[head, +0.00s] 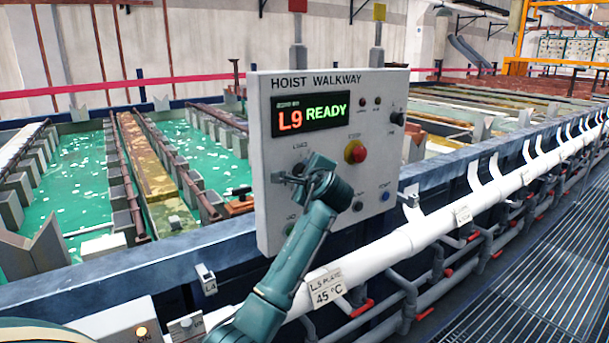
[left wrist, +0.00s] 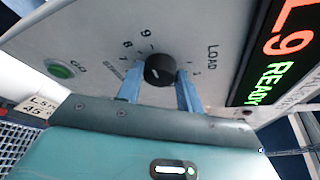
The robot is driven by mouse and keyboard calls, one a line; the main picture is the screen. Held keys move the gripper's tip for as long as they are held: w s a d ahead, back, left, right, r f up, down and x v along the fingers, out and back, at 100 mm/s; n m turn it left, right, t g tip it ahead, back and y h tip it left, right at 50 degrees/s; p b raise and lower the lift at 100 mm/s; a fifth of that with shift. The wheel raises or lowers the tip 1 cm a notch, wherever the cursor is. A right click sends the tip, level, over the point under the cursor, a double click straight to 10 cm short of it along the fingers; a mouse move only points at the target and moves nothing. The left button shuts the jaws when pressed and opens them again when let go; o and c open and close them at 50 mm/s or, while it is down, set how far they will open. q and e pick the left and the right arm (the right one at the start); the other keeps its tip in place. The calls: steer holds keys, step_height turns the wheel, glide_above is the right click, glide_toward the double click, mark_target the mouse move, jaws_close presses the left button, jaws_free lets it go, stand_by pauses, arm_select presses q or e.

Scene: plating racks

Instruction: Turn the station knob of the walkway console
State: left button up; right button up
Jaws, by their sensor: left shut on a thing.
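The walkway console (head: 330,225) is a grey panel labelled HOIST WALKWAY, with a display (head: 312,113) reading L9 READY. My left gripper (head: 304,180) is at the left middle of the panel and covers the knob in the head view. In the left wrist view the black round station knob (left wrist: 159,70) sits between the two blue fingers of my left gripper (left wrist: 160,88), which is shut on it. Numbers and the word LOAD ring the knob. The right gripper is not in view.
A red and yellow stop button (head: 355,151), another black knob (head: 397,119) and a blue button (head: 385,195) are on the panel. A green GO button (left wrist: 60,69) is close to my left gripper. White pipes (head: 430,228) run below; green tanks (head: 85,170) lie behind.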

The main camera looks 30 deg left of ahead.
arm_select(q)
steer(key=o, duration=1)
steer(key=b+v, duration=0.2)
steer(key=v, duration=1.1)
steer(key=shift+s, duration=0.1)
